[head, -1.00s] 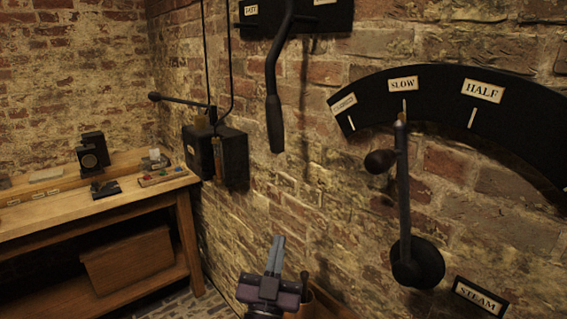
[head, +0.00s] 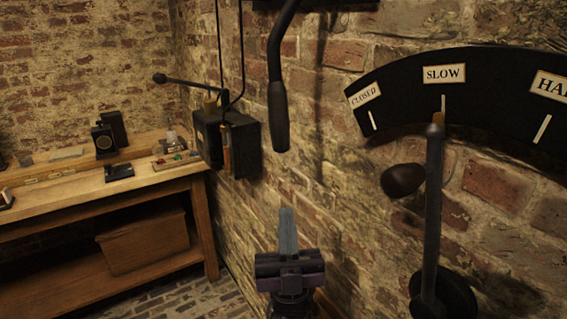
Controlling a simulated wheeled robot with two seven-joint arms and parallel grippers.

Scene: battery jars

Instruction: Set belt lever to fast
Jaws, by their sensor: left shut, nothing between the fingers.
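A black lever with a thick grip (head: 279,115) hangs down the brick wall from the top edge of the head view. Its mounting plate is almost wholly cut off, so its labels cannot be read now. My left gripper (head: 288,217) is below the grip and clear of it in the picture, with its fingers shut together, pointing up and empty. My right gripper is not in view.
At right, a steam lever (head: 433,205) with a round knob (head: 403,180) points to SLOW on a black arc plate (head: 408,92). A black wall box (head: 243,147) with a side rod is left of the hanging lever. A wooden bench (head: 120,190) stands at left.

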